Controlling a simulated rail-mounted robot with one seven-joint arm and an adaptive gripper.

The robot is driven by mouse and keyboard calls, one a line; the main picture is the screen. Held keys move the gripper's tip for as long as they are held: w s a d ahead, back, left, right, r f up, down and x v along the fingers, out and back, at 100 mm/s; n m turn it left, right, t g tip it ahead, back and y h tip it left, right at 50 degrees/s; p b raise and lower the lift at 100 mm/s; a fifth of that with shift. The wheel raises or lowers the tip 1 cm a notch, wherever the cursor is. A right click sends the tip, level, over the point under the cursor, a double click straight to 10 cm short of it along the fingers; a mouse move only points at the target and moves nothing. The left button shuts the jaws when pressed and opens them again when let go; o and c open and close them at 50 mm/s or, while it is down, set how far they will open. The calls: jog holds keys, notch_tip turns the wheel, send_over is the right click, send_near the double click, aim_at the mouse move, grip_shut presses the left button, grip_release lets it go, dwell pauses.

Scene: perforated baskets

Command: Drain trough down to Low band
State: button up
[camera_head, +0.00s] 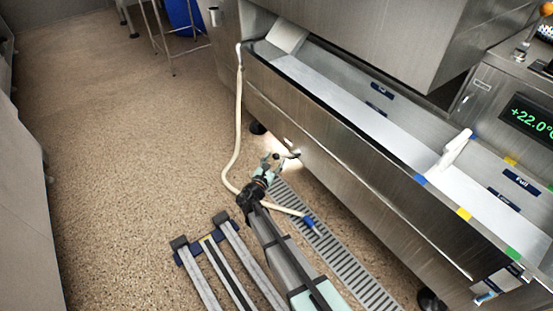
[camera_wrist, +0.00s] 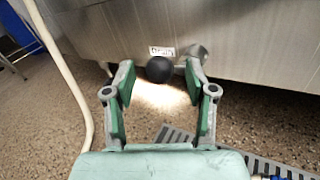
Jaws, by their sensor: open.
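The long steel trough (camera_head: 345,150) runs diagonally across the right of the head view. Dark "Full" (camera_head: 521,183) and "Low" (camera_head: 503,200) labels show inside its right end. The exact liquid level cannot be told. In the wrist view a round black knob (camera_wrist: 159,70) sits low on the steel front, under a small label reading "Drain" (camera_wrist: 162,51), with a metal fitting (camera_wrist: 196,54) beside it. My gripper (camera_head: 279,158) is open close to the trough's lower front. In the wrist view its fingertips appear on either side of the knob; contact cannot be told.
A cream hose (camera_head: 237,130) hangs from the trough's left end to a blue tip (camera_head: 309,223) over the slotted floor drain (camera_head: 345,262). A white paddle-like object (camera_head: 455,148) stands at the trough. A display (camera_head: 530,118) reads about +22.0. The floor at left is clear.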

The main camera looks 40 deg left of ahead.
jog(key=shift+x, duration=1.2)
grip_shut()
